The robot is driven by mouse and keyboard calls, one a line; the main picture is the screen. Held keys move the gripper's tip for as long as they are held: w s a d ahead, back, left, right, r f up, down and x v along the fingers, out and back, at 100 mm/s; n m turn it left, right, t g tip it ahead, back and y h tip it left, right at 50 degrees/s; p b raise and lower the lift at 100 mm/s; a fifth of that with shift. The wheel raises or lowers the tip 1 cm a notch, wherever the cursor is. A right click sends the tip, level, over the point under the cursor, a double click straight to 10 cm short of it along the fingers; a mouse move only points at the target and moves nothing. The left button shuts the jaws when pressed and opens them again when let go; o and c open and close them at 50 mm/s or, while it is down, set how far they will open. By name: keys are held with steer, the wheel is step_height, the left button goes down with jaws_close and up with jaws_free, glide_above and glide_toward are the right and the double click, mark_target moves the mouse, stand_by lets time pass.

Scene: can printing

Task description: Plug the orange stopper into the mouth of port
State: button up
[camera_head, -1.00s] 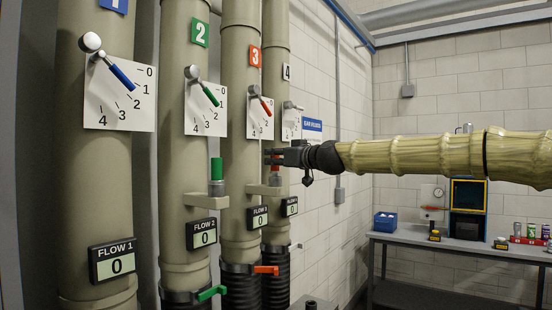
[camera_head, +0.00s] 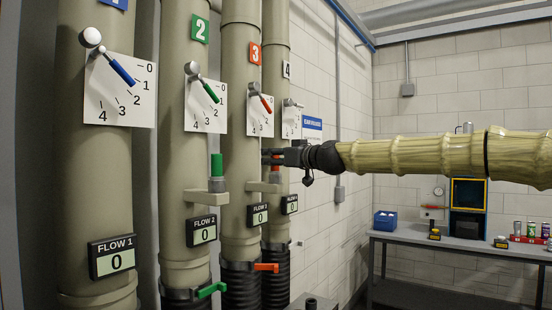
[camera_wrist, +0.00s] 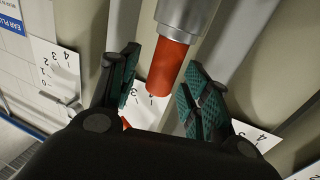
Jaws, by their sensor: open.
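The orange stopper (camera_wrist: 168,68) stands upright with one end against the grey metal mouth of the port (camera_wrist: 188,16) in the wrist view; how deep it sits I cannot tell. In the head view the stopper (camera_head: 275,168) shows small above the port (camera_head: 275,179) on pipe 3's bracket, partly hidden by my gripper (camera_head: 272,157). My gripper (camera_wrist: 163,60) is open in the wrist view. Its teal-padded fingers lie on either side of the stopper, with visible gaps, and do not appear to grip it.
Pipe 2 (camera_head: 184,145) has a green stopper (camera_head: 216,165) on its own bracket. Pipe 1 (camera_head: 85,200) stands nearest at left. Dials with levers and flow displays line the pipes. A workbench (camera_head: 460,244) with a blue bin (camera_head: 385,221) stands at back right.

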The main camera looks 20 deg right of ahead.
steer(key=v, duration=1.2)
steer(key=shift+w, duration=0.1)
stand_by(0.4)
